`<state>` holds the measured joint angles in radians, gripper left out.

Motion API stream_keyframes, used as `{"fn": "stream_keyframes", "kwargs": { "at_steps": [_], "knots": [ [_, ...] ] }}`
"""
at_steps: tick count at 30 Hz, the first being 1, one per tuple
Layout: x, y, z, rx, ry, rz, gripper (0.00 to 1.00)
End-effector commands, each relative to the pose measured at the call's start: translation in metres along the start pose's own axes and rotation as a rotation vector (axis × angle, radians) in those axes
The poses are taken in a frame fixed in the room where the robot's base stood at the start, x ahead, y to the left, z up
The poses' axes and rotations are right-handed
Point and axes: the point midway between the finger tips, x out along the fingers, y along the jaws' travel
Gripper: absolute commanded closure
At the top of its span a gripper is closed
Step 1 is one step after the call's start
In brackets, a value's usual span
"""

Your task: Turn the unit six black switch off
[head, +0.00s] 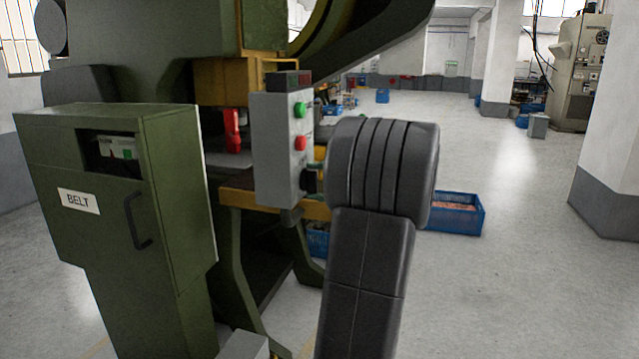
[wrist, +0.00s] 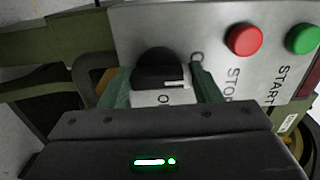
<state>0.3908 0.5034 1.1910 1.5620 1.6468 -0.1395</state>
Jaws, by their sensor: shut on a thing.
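The black switch (wrist: 160,68) is a round knob with a white pointer line on the grey control box (wrist: 140,25) in the wrist view. The line points right in that view; the lettering beside the knob is partly hidden. My gripper (wrist: 161,84) has one greenish finger on each side of the knob and is shut on it. In the head view the control box (head: 280,150) stands on the green machine, and the dark switch (head: 311,181) shows low on its face, partly behind my arm. The gripper is hidden there. No unit number is readable.
A red STOP button (wrist: 244,39) and a green START button (wrist: 302,38) sit on the same panel, to the knob's right. A green BELT cabinet (head: 175,190) stands left of the box. A blue crate (head: 456,214) is on the floor behind my arm. The floor on the right is open.

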Motion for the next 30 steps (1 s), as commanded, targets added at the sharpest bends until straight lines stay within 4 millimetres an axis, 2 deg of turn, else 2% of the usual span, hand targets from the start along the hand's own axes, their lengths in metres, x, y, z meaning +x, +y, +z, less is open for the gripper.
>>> {"fn": "stream_keyframes", "kwargs": {
  "at_steps": [3, 4, 6, 7, 15, 19, 23, 30],
  "knots": [
    [0.0, 0.001, 0.0, 0.0, -0.001, 0.002, 0.66],
    [0.0, 0.001, 0.0, 0.0, -0.001, 0.002, 0.37],
    [0.0, 0.001, 0.0, 0.0, -0.001, 0.002, 0.23],
    [0.0, 0.001, 0.0, 0.0, -0.001, 0.002, 0.21],
    [-0.001, 0.001, 0.0, 0.0, 0.0, 0.001, 0.21],
    [-0.01, 0.001, -0.001, 0.0, 0.003, 0.001, 0.21],
    [-0.034, 0.001, -0.001, 0.001, 0.005, 0.001, 0.21],
    [-0.09, 0.001, -0.001, 0.002, 0.004, 0.002, 0.21]
  ]
}}
